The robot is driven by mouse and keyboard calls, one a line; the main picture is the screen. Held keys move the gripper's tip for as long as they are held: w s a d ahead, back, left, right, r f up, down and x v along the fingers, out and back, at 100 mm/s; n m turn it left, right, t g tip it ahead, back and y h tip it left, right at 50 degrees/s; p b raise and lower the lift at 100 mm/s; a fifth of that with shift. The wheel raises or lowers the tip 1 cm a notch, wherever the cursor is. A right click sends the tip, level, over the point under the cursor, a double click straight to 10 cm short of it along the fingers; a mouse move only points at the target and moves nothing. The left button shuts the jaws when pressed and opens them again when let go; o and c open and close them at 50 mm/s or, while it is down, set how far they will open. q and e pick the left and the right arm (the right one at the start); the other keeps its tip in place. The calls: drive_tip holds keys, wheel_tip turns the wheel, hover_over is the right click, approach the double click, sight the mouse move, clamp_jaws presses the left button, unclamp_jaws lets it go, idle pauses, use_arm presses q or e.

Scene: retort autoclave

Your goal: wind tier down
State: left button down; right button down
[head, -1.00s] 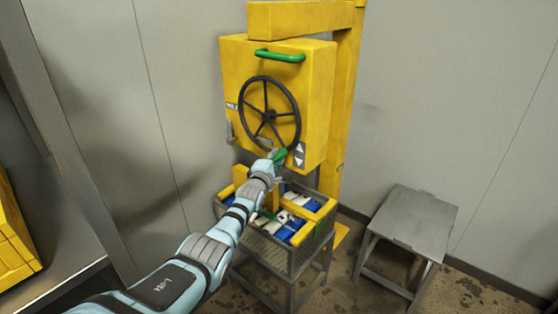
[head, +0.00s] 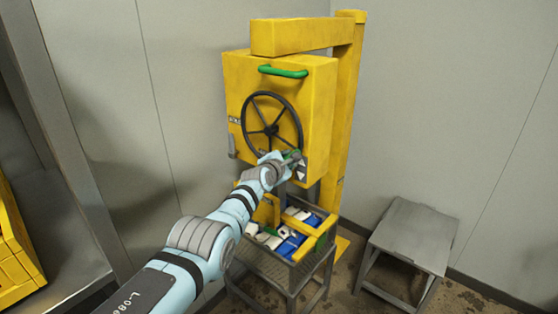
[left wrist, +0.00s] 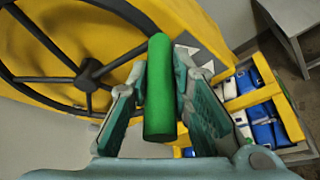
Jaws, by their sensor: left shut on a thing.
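A black spoked handwheel (head: 272,131) is on the front of the yellow box (head: 315,110); it also shows in the left wrist view (left wrist: 88,75). A green crank handle (left wrist: 160,90) sticks out from the wheel's lower right. My left gripper (head: 290,158) is at this handle, with its fingers (left wrist: 158,85) on both sides of it, shut on it. Below the box, a yellow frame (head: 307,240) sits at the metal basket (head: 262,262) of blue and white packs (head: 292,243). My arm hides part of the basket. My right gripper is not in view.
A green bar handle (head: 283,72) is on the upper box front. A yellow post (head: 345,110) stands behind the box. The basket is on a metal stand (head: 292,290). A grey table (head: 413,232) stands to the right, with open floor between.

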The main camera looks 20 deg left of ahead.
use_arm(q)
drive_tip(key=shift+r, duration=0.35)
drive_tip(key=c, duration=1.6)
unclamp_jaws()
drive_tip(key=shift+c, duration=0.2)
drive_tip(key=shift+o, duration=1)
drive_tip(key=shift+f, duration=0.2)
drive_tip(key=shift+s, duration=0.1)
drive_tip(key=s, duration=1.3)
drive_tip(key=shift+a+r, duration=0.15)
drive_tip(key=shift+a, duration=0.25)
drive_tip(key=shift+w, duration=0.1)
